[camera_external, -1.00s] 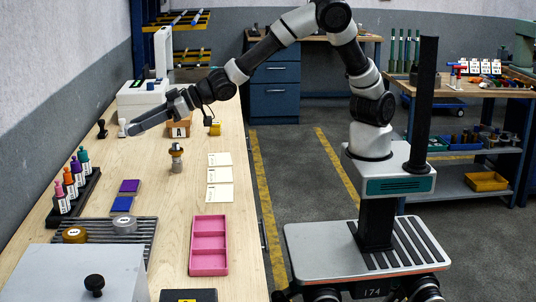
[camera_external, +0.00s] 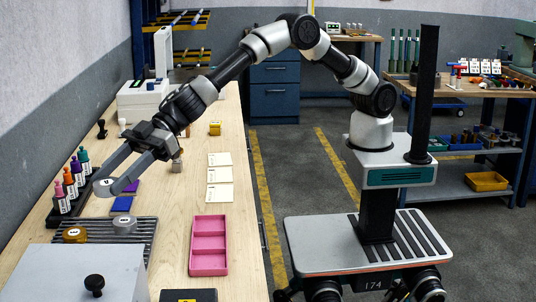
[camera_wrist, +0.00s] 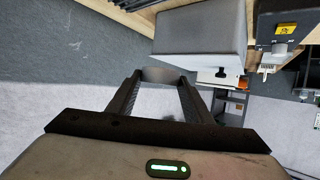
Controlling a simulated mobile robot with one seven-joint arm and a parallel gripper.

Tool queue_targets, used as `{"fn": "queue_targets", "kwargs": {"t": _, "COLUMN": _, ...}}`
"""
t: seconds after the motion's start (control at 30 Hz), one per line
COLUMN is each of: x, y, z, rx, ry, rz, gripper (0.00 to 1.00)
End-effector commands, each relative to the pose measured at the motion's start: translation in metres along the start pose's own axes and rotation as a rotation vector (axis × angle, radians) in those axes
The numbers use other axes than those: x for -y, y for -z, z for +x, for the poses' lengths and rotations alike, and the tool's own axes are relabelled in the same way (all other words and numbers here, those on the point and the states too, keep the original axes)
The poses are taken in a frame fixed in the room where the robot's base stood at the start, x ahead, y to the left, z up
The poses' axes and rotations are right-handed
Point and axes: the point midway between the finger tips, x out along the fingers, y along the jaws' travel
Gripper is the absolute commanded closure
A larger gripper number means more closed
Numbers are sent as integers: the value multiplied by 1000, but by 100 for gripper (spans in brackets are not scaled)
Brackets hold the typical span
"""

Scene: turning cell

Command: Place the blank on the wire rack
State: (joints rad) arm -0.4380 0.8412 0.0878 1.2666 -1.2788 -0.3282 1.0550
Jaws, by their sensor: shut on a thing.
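My gripper (camera_external: 117,183) is shut on a pale round disc, the blank (camera_external: 103,188). In the wrist view the blank (camera_wrist: 163,74) sits between the tips of the two dark fingers (camera_wrist: 160,88). The wire rack (camera_external: 101,236), dark and slatted, lies near the front left of the bench. My gripper holds the blank raised, just beyond the rack's far edge in the picture. A brass-coloured disc (camera_external: 75,234) and a grey disc (camera_external: 124,224) lie on the rack.
A row of coloured bottles (camera_external: 70,183) stands left of the gripper. Purple and blue pads lie close by, the blue one (camera_external: 121,204) beyond the rack. A grey box with a black knob (camera_external: 94,283) stands in front, and a pink tray (camera_external: 209,246) lies to the right.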

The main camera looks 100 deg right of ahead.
Motion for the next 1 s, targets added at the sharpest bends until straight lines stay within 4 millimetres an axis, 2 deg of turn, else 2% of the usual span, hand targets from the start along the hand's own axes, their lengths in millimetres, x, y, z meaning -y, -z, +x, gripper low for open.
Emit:
{"fn": "queue_targets", "kwargs": {"t": 0.03, "x": 0, "y": -12, "z": 4, "rx": 5, "ry": 0, "rz": 2, "gripper": 84}}
{"fn": "queue_targets", "kwargs": {"t": 0.37, "x": 0, "y": -50, "z": 20, "rx": 3, "ry": 0, "rz": 1, "gripper": 84}}
{"fn": "queue_targets", "kwargs": {"t": 0.6, "x": 0, "y": -92, "z": 37, "rx": 4, "ry": -1, "rz": -1, "gripper": 84}}
{"fn": "queue_targets", "kwargs": {"t": 0.87, "x": -1, "y": -112, "z": 45, "rx": 2, "ry": -2, "rz": 0, "gripper": 84}}
{"fn": "queue_targets", "kwargs": {"t": 1.0, "x": 0, "y": -131, "z": 53, "rx": 4, "ry": -1, "rz": 0, "gripper": 84}}
